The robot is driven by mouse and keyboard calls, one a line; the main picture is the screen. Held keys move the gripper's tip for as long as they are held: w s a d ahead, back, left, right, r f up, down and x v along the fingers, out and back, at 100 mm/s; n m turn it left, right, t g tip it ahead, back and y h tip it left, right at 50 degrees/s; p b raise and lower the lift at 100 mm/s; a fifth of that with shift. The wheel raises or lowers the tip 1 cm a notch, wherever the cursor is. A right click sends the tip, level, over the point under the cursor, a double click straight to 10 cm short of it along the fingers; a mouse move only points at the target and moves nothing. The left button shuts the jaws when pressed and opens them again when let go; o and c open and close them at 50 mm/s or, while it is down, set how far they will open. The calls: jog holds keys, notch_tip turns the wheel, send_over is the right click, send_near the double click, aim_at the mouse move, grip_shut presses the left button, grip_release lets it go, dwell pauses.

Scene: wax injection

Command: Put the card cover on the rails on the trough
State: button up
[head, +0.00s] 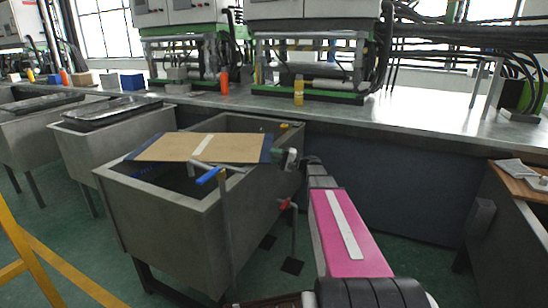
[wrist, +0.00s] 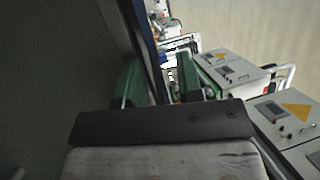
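The card cover (head: 165,147) is a flat brown sheet with a pale strip across its middle and blue at its left and right ends. In the head view it lies across the top of the grey metal trough (head: 165,220). The rails under it are hidden or cannot be told from its blue ends. My gripper (head: 287,158) is at the cover's right end, by the trough's right rim. In the wrist view its green fingers (wrist: 160,82) stand apart. A dark panel with a blue edge (wrist: 152,50) reaches between them, with a gap to the right finger.
A pipe with a blue handle (head: 210,175) stands at the trough's front, and a red valve (head: 287,204) at its right side. A long metal bench (head: 400,112) with machines runs behind. More troughs (head: 115,125) stand left. A wooden board (head: 520,178) lies at far right.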

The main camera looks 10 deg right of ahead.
jog(key=v, duration=1.2)
jog(key=s+a+f+g+h, duration=0.5)
jog(key=s+a+f+h, duration=0.3)
jog(key=s+a+f, duration=0.45)
jog(key=s+f+n+g+h, duration=0.1)
jog(key=s+f+n+h, duration=0.3)
jog(key=s+f+h, duration=0.5)
jog(key=shift+s+a+h, duration=0.25)
jog(key=shift+s+h, duration=0.45)
jog(key=shift+h, duration=0.4)
